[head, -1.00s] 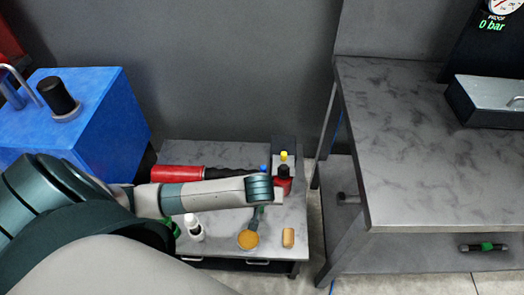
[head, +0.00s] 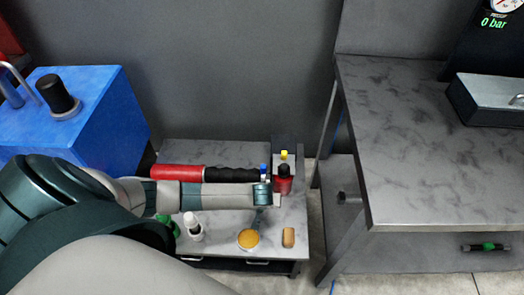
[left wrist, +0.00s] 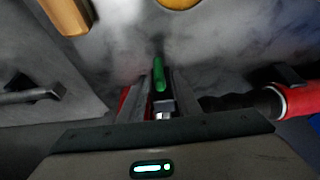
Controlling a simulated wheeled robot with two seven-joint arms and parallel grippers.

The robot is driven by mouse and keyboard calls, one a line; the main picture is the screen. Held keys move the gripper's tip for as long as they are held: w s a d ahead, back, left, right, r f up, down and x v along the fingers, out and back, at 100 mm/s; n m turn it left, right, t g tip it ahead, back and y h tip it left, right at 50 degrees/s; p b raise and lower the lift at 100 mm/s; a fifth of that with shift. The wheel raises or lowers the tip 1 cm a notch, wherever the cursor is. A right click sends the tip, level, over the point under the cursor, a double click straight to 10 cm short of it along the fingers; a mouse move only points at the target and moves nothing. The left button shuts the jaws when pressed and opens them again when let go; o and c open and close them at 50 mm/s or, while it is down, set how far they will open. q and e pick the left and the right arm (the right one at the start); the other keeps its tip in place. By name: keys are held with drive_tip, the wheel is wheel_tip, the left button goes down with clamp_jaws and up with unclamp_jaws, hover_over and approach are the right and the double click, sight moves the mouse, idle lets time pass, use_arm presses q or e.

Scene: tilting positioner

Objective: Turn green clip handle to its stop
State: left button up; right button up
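The gripper's two fingers are apart, one on each side of the handle's lower end, with a narrow gap visible. A small silvery part shows at the base between them. In the head view my left arm reaches in from the left over the low table; its own end hides the fingers. My right gripper is not in view.
The low table (head: 215,153) holds a red and black tool (head: 190,172), a red bottle (head: 283,180), a white bottle (head: 193,227), an orange-topped tin (head: 248,239) and a brown block (head: 288,237). A blue box (head: 105,110) stands left, a higher bench (head: 420,170) right.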

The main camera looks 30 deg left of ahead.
use_arm(q)
drive_tip(key=shift+w+a+f, duration=0.15)
drive_tip(key=shift+w+f, duration=0.05)
drive_tip(key=shift+f, duration=0.3)
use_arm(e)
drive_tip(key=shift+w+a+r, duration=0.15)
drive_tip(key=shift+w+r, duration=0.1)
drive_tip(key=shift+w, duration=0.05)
use_arm(q)
drive_tip(key=shift+c, duration=0.2)
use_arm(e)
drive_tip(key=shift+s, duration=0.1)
use_arm(q)
clamp_jaws()
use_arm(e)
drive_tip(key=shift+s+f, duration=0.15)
